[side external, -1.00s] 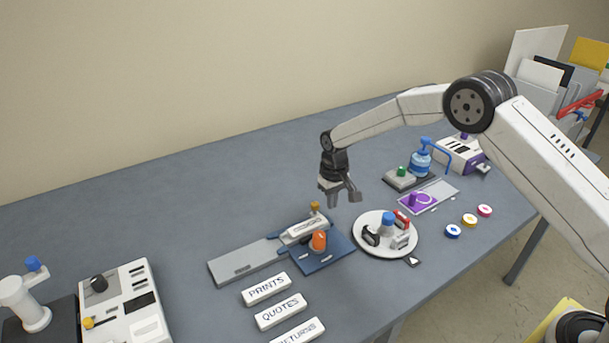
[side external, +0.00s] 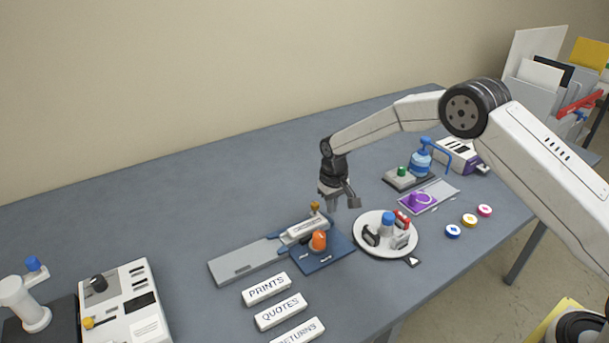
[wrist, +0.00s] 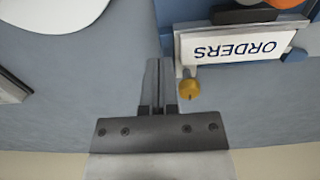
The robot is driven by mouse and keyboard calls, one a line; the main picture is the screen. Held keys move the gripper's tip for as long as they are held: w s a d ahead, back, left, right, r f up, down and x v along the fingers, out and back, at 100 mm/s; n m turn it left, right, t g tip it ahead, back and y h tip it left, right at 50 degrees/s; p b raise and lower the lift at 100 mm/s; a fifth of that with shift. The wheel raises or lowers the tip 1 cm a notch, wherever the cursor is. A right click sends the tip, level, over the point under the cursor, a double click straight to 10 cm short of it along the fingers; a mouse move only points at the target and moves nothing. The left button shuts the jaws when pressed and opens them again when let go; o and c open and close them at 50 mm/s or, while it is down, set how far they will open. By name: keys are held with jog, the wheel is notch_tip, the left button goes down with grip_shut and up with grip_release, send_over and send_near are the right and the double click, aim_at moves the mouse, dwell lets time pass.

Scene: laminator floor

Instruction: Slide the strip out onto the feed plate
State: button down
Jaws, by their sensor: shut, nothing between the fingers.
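A white strip lettered ORDERS (side external: 304,230) lies on the blue fixture (side external: 332,257), and it also shows in the wrist view (wrist: 240,42). A small yellow knob (side external: 314,206) stands at the strip's far edge; in the wrist view the knob (wrist: 191,90) is just right of my fingers. A grey flat plate (side external: 235,269), apparently the feed plate, extends left from the fixture. An orange knob (side external: 319,240) stands in front of the strip. My gripper (side external: 342,205) is shut and empty, above the table beside the yellow knob; its fingertips (wrist: 158,62) are apart from the strip.
A round white tray (side external: 366,248) with stamps and a blue-topped item stands right of the fixture. Label blocks PRINTS (side external: 266,289) and QUOTES (side external: 280,311) lie in front. A purple plate (side external: 436,194) lies farther right. The table behind the fixture is clear.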

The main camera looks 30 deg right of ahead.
aim_at(305, 226)
jog(key=shift+f, duration=1)
jog(key=shift+r, duration=0.25)
dwell(0.8)
jog(key=shift+a, duration=0.35)
jog(key=shift+a, duration=0.8)
jog(key=shift+a, duration=0.35)
jog(key=shift+a, duration=1.15)
jog(key=shift+a, duration=1.1)
jog(key=shift+a, duration=0.3)
